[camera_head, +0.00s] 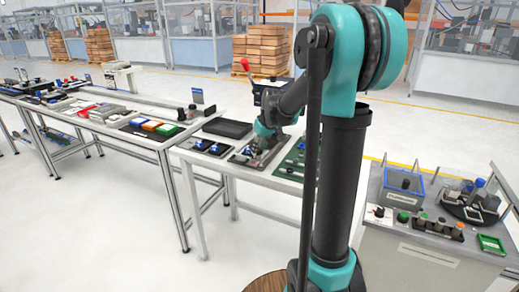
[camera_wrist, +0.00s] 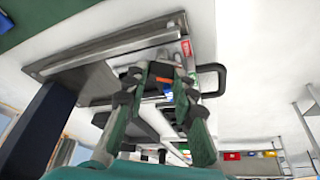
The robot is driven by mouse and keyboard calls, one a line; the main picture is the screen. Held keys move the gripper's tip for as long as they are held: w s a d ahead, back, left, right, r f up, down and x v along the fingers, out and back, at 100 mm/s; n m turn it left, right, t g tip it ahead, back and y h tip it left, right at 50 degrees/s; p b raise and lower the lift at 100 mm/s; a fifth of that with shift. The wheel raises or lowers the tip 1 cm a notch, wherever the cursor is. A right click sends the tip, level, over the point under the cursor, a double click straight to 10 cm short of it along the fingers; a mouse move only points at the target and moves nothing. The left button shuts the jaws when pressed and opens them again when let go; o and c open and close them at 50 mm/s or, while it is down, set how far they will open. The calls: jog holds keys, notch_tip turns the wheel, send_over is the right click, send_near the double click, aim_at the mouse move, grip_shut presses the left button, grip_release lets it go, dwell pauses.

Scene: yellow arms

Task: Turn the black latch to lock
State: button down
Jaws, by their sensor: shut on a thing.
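My gripper (camera_wrist: 164,84) reaches down to a metal fixture plate (camera_wrist: 85,62) on the work table. Its two green and dark fingers close around a small black latch (camera_wrist: 157,71), beside an orange mark. The fingers hide much of the latch, so I cannot tell its exact turn. In the head view my gripper (camera_head: 258,143) is at the fixture, and the latch is too small and covered to make out there.
A black loop handle (camera_wrist: 220,80) sticks out from the fixture just beside the fingers. A black flat case (camera_head: 228,128) lies behind the fixture on the table. A green board (camera_head: 291,163) lies to its right. Another bench (camera_head: 428,235) stands at the right.

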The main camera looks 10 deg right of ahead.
aim_at(254, 164)
jog(key=m+h, duration=0.1)
jog(key=m, duration=0.2)
jog(key=m+h, duration=0.1)
jog(key=m, duration=0.2)
jog(key=shift+a+t+h, duration=0.2)
jog(key=shift+t+h, duration=0.1)
jog(key=m+h, duration=0.1)
jog(key=m, duration=0.2)
jog(key=m+g, duration=0.1)
jog(key=m, duration=0.1)
jog(key=shift+a+m+h, duration=0.1)
jog(key=shift+m+h, duration=0.3)
jog(key=c, duration=1.2)
grip_release()
jog(key=shift+r, duration=0.1)
jog(key=shift+v, duration=3.9)
